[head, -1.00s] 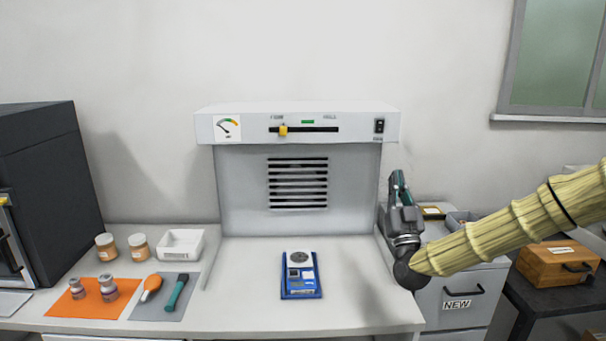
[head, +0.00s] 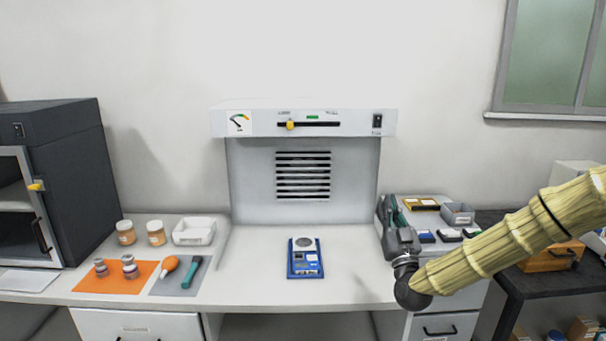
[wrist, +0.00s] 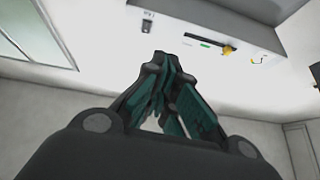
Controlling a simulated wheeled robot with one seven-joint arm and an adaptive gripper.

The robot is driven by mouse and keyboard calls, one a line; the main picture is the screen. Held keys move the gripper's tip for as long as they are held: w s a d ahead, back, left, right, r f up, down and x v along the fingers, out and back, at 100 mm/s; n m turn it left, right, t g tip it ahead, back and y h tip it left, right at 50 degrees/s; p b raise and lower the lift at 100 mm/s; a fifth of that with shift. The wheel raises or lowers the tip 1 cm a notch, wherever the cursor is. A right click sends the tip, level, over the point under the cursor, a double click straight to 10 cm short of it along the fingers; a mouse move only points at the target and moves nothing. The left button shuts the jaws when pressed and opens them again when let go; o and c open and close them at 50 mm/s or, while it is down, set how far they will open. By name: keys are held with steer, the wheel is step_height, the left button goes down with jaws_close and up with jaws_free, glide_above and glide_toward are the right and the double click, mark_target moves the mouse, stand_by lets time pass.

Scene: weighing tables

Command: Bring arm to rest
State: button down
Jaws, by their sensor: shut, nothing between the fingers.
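My gripper (head: 388,213) is at the right side of the fume hood (head: 300,180) in the head view, raised and pointing up and away from me. My arm, in a ribbed yellow sleeve, reaches in from the right edge. In the wrist view my gripper (wrist: 165,70) shows its dark fingers with green pads meeting at the tips. They are shut with nothing between them. The hood's front panel shows upside down beyond them. No object touches the fingers.
A blue balance (head: 304,272) stands on the bench before the hood. At left are jars, a white tray (head: 194,240), an orange mat (head: 90,284), a grey mat with tools and a dark cabinet (head: 75,180). A drawer unit (head: 440,325) with small boxes stands behind my arm.

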steer(key=s+a+f+g+y, duration=0.1)
steer(key=s+a+f+g, duration=0.3)
steer(key=f, duration=0.8)
steer(key=s+a+f+g, duration=0.1)
steer(key=s+f+g, duration=0.3)
steer(key=s+f, duration=0.55)
steer(key=s+a+f+g+y, duration=0.1)
steer(key=s+a+f+g, duration=0.25)
steer(key=f, duration=1.15)
steer(key=s+d+f+g+h, duration=0.15)
steer(key=s+f+g, duration=0.25)
steer(key=s+f, duration=0.4)
steer(key=s+d+f+g+h, duration=0.1)
steer(key=s+d+f+g, duration=0.15)
steer(key=s+f, duration=0.6)
steer(key=s+d+g+h, duration=0.1)
steer(key=s+d+g, duration=0.1)
steer(key=s, duration=0.8)
steer(key=s+d+m+g, duration=0.1)
steer(key=s+g, duration=0.3)
steer(key=s, duration=0.6)
steer(key=shift+s+d+f+h, duration=0.2)
steer(key=shift+d+f+h, duration=0.15)
steer(key=shift+d, duration=0.15)
